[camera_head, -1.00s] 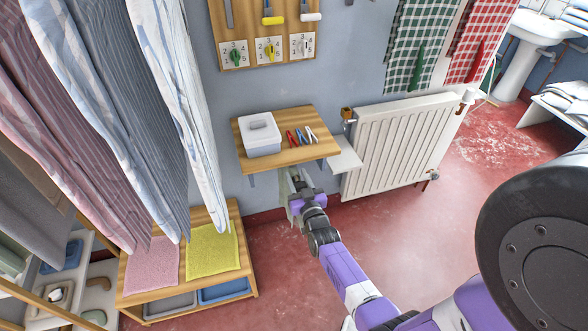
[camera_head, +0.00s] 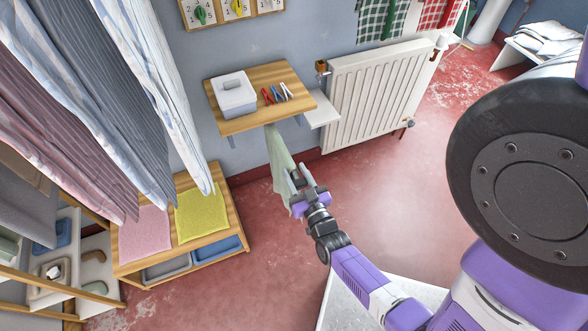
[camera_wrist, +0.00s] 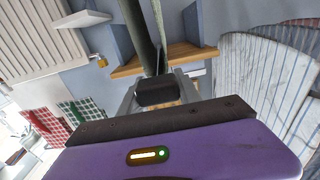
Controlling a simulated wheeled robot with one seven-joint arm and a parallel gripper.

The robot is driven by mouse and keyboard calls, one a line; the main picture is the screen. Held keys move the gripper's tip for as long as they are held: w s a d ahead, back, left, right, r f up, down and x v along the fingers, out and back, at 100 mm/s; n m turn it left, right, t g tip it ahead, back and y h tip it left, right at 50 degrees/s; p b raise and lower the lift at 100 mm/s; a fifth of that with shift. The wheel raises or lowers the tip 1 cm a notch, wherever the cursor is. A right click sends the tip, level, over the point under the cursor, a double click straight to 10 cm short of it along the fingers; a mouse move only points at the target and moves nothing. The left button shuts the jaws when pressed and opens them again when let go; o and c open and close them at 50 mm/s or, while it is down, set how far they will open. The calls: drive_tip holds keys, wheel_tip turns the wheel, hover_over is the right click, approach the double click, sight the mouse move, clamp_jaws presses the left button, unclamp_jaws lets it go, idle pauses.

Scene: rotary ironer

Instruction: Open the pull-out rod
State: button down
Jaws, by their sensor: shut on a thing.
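A pale green cloth (camera_head: 279,160) hangs from below the wooden wall shelf (camera_head: 246,121) and stretches out from the wall to my gripper (camera_head: 297,182). The pull-out rod runs along the cloth's top and is mostly hidden by it. My gripper is shut at the outer end of the rod, in front of and below the shelf. In the wrist view, the cloth (camera_wrist: 137,22) appears dark green, running from the shelf edge (camera_wrist: 190,52) toward the jaws. The exact contact between jaws and rod is hidden there.
A white box (camera_head: 234,96) and several clothespins (camera_head: 277,93) lie on the shelf. A white radiator (camera_head: 375,95) stands to the right. Striped sheets (camera_head: 130,85) hang at left, above a low wooden bench (camera_head: 233,222). Red floor is open between bench and radiator.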

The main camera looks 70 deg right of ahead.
sight(301, 186)
drive_tip(key=c, duration=0.8)
unclamp_jaws()
drive_tip(key=shift+c, duration=0.2)
drive_tip(key=b+v, duration=0.1)
drive_tip(key=v, duration=0.6)
drive_tip(key=shift+s+a, duration=0.25)
drive_tip(key=shift+s, duration=0.05)
drive_tip(key=shift+a, duration=0.1)
drive_tip(key=s+a+r+n+t+y, duration=0.1)
drive_tip(key=a+r+n+y, duration=0.4)
drive_tip(key=a+r, duration=0.6)
drive_tip(key=s+a+r+n+t+y, duration=0.2)
drive_tip(key=s+a+r+n+y, duration=0.2)
drive_tip(key=a+r+y, duration=0.4)
drive_tip(key=a+r+n, duration=0.1)
drive_tip(key=a+r, duration=0.1)
drive_tip(key=a, duration=0.1)
drive_tip(key=shift+s+a+r+y, duration=0.2)
drive_tip(key=shift+a+r+y, duration=0.15)
drive_tip(key=shift+y, duration=0.05)
